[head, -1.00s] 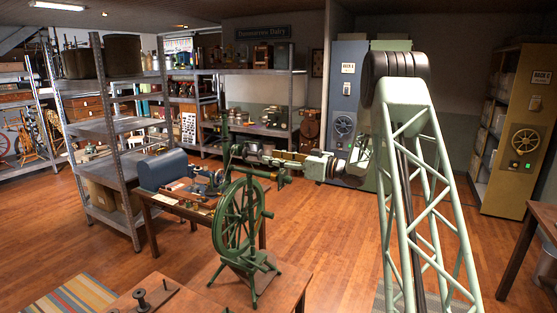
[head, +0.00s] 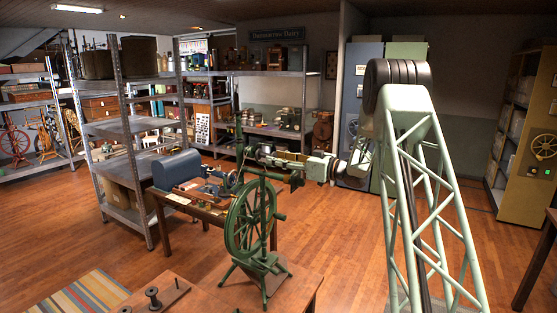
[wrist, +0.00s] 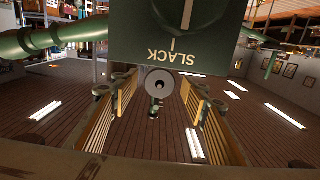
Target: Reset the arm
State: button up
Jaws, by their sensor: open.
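My gripper (head: 266,155) is at the end of my arm, stretched to the left in the head view. It appears level, above and behind the green spinning wheel (head: 250,222). In the wrist view its two slatted wooden fingers (wrist: 158,95) stand wide apart. A small round dark part with a hole (wrist: 160,82) shows between them; I cannot tell whether it lies in the gap or beyond. A dark green block marked "SLACK" (wrist: 165,45), upside down, fills the top middle. No held object is visible.
The spinning wheel stands on a low wooden table (head: 296,284) in front. Behind it a desk (head: 208,212) carries a blue domed case (head: 176,168). A metal shelf (head: 128,128) stands left. A green bar (wrist: 35,42) crosses the wrist view's left. Floor is open right of the wheel.

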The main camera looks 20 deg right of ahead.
jog(key=shift+c, duration=0.2)
jog(key=c, duration=0.7)
jog(key=shift+o, duration=0.2)
jog(key=shift+s+d, duration=0.15)
jog(key=v, duration=1.2)
dwell(2.1)
jog(key=shift+s, duration=0.1)
